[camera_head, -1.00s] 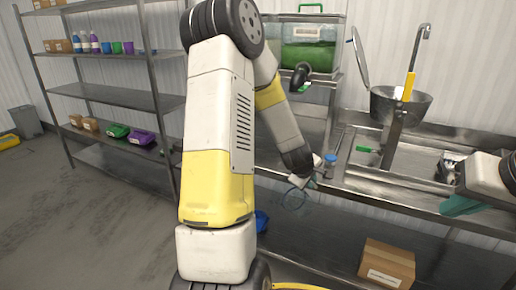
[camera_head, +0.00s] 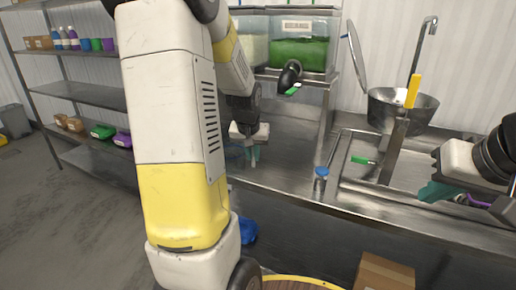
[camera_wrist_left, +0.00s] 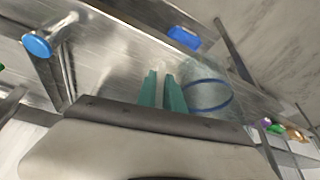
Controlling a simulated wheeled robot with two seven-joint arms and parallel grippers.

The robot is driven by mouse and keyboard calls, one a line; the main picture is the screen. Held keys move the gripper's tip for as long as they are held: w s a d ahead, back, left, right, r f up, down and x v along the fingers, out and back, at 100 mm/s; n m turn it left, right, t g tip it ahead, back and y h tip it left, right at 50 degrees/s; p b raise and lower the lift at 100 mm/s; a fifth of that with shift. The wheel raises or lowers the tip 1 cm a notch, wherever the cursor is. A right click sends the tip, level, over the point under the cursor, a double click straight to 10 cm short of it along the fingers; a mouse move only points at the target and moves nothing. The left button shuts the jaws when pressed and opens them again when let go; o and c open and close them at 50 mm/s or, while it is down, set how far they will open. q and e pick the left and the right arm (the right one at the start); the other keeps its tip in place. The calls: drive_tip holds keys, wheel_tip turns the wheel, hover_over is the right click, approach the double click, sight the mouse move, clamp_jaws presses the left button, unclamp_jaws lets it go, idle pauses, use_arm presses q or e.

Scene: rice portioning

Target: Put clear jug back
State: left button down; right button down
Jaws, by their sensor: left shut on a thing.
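The clear jug (camera_wrist_left: 207,92), see-through with a dark blue band, is beside my left fingers in the left wrist view. In the head view only a faint part of the jug (camera_head: 234,152) shows, mostly behind my left arm. My left gripper (camera_head: 252,160) is over the left part of the steel counter, fingers pointing down. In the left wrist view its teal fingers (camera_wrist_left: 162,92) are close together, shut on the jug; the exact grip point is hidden. My right gripper (camera_head: 434,191) is over the sink's right side; its jaw gap is unclear.
A blue-capped container (camera_head: 320,180) stands near the counter's front edge. A rack holds a tank of green contents (camera_head: 300,52) behind my left gripper. A cardboard box (camera_head: 384,273) is below.

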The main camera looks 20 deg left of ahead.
use_arm(q)
drive_tip(key=w+a+f, duration=0.1)
drive_tip(key=w+a, duration=0.1)
drive_tip(key=w, duration=0.2)
drive_tip(key=w+a+f, duration=0.2)
drive_tip(key=w, duration=0.3)
drive_tip(key=w+a+f, duration=0.2)
drive_tip(key=w, duration=0.3)
drive_tip(key=shift+w+a, duration=0.1)
drive_tip(key=shift+a, duration=0.3)
drive_tip(key=c, duration=1.5)
unclamp_jaws()
drive_tip(key=shift+o, duration=0.2)
